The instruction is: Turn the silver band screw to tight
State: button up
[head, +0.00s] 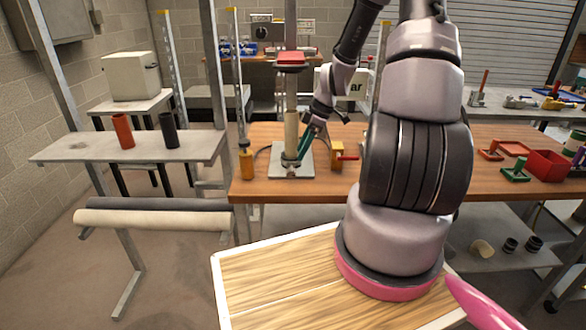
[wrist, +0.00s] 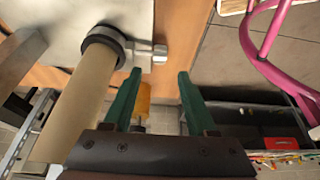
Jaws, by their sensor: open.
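A beige upright pipe (head: 291,130) stands on a pale plate (head: 290,172) on the wooden bench. In the wrist view the pipe (wrist: 75,110) has a dark grey band (wrist: 104,40) around its lower end. The silver band screw (wrist: 150,52) sticks out sideways from this band. My gripper (wrist: 159,72) has two green fingers, spread apart and empty. The left fingertip is close to the screw; I cannot tell if it touches. In the head view my gripper (head: 299,161) is beside the pipe's base, and the screw is too small to make out.
On the wooden bench (head: 400,140) a yellow block with a red handle (head: 337,155) is right of the plate, and a yellow bottle (head: 246,160) is left. A red box (head: 547,165) sits at the far right. A metal post rises behind the pipe.

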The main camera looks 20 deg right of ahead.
aim_at(292, 169)
jog(key=x, duration=0.8)
jog(key=shift+r, duration=0.1)
grip_shut()
